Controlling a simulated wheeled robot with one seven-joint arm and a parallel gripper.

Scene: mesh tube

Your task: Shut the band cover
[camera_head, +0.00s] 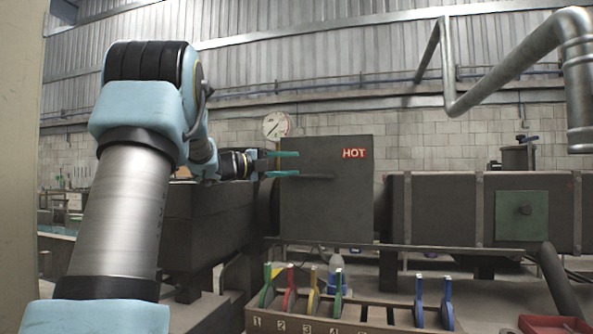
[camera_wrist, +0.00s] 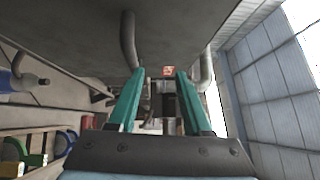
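A dark grey square panel with a red HOT label (camera_head: 343,207) stands in the middle of the head view, at the left end of the long dark tube; it looks like the band cover. A dark bar handle (camera_head: 318,176) sticks out across its face. In the wrist view the panel (camera_wrist: 75,40) fills the upper left, with the handle (camera_wrist: 128,40) showing as a grey bar. My gripper (camera_head: 285,164) is at the panel's left edge, by the handle's left end. Its teal fingers (camera_wrist: 160,75) are apart with nothing held between them. Contact with the handle cannot be told.
A long dark tube housing (camera_head: 445,205) with a green plate (camera_head: 521,215) runs right. A wooden rack (camera_head: 345,318) with coloured, numbered levers stands below. A dial gauge (camera_head: 276,125) is behind the panel. Silver pipes (camera_head: 500,75) hang upper right. A dark box-like body (camera_head: 205,230) stands left.

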